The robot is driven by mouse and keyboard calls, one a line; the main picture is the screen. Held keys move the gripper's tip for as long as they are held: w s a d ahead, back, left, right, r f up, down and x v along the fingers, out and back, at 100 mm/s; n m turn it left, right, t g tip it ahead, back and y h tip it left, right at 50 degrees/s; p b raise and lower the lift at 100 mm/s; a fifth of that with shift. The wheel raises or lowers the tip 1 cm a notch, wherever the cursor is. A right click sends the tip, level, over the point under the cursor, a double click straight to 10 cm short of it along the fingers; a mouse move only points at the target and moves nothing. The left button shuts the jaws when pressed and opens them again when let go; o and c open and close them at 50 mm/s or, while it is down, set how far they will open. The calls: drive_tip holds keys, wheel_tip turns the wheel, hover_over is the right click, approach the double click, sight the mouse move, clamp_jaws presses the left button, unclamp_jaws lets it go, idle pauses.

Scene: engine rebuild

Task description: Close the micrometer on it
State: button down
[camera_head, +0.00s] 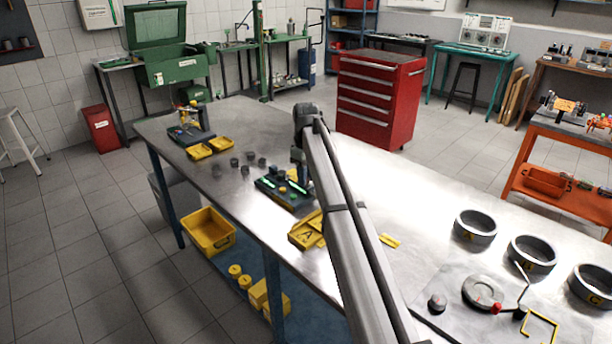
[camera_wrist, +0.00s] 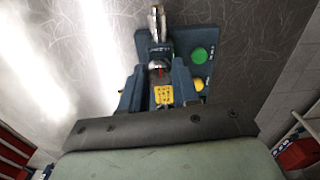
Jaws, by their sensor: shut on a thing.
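The micrometer (camera_wrist: 157,25) shows in the wrist view as a silver barrel on a dark blue stand (camera_wrist: 147,42), with a small red mark below it. A small yellow piece (camera_wrist: 164,95) with dark marks lies below the barrel, between the fingers of my gripper (camera_wrist: 160,92). My gripper appears shut on this piece; the contact itself is hard to make out. In the head view, my arm reaches down over a dark fixture (camera_head: 272,190) with green strips, and it hides much of the far side there. I cannot tell whether the micrometer's faces touch anything.
A green disc (camera_wrist: 199,56) and a yellow knob (camera_wrist: 198,84) sit right of the barrel. Yellow trays (camera_head: 305,232) lie in front of the fixture. Another dark fixture (camera_head: 190,136) stands at the table's far left. Grey rings (camera_head: 475,228) stand to the right. The table's left edge is near.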

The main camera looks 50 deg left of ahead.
drive_tip(key=shift+a+n, duration=0.1)
drive_tip(key=shift+n, duration=0.4)
drive_tip(key=c, duration=0.8)
unclamp_jaws()
wheel_tip(320, 180, up, 14)
drive_tip(key=shift+f, duration=0.1)
idle(0.5)
